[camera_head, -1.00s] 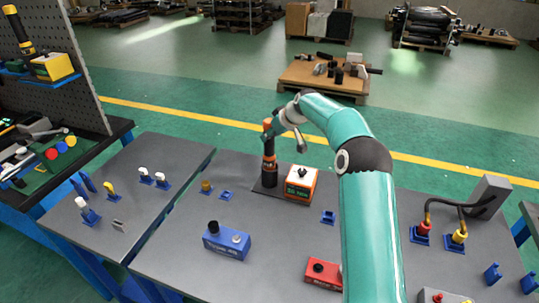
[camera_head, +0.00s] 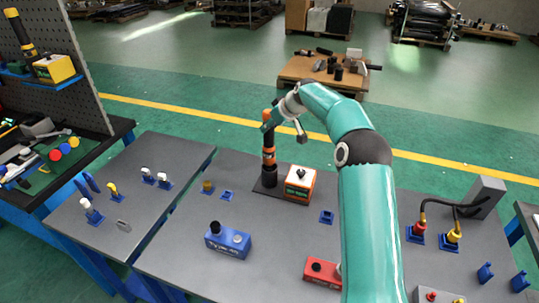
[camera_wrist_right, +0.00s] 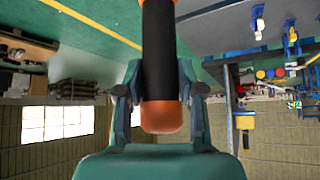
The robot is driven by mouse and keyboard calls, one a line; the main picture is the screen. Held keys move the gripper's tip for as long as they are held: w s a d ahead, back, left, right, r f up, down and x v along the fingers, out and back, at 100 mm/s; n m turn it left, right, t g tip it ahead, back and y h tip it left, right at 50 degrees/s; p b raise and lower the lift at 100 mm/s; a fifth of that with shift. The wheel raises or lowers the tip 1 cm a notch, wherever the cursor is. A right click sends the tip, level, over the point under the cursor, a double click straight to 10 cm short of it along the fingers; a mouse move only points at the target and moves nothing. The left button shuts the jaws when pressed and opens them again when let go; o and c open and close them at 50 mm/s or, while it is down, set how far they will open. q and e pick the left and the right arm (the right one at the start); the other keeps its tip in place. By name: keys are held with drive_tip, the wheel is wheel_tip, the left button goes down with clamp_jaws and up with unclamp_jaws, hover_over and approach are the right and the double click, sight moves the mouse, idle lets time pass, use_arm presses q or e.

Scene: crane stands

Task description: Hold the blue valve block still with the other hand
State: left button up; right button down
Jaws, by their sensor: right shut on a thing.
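The blue valve block (camera_head: 228,241) sits on the grey table, left of centre, with a black knob and a light round fitting on top. No gripper touches it. My right gripper (camera_head: 270,122) is at the far side of the table, above and beyond the block. It is shut on an upright black and orange tool (camera_head: 268,138) over a dark stand. The right wrist view shows the tool's black shaft and orange end (camera_wrist_right: 161,116) between the fingers (camera_wrist_right: 160,100). Whether the tool's lower end is clear of the stand I cannot tell. My left gripper is not in view.
An orange and white box with a display (camera_head: 299,184) stands beside the tool. A red block (camera_head: 322,272) is at the front, partly behind my right arm. Hoses with red and yellow connectors (camera_head: 453,236) are at the right. The table around the blue block is mostly clear.

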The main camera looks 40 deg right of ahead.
sight(268, 111)
drive_tip(key=shift+r+p, duration=1.15)
drive_tip(key=shift+r, duration=2.05)
idle(0.5)
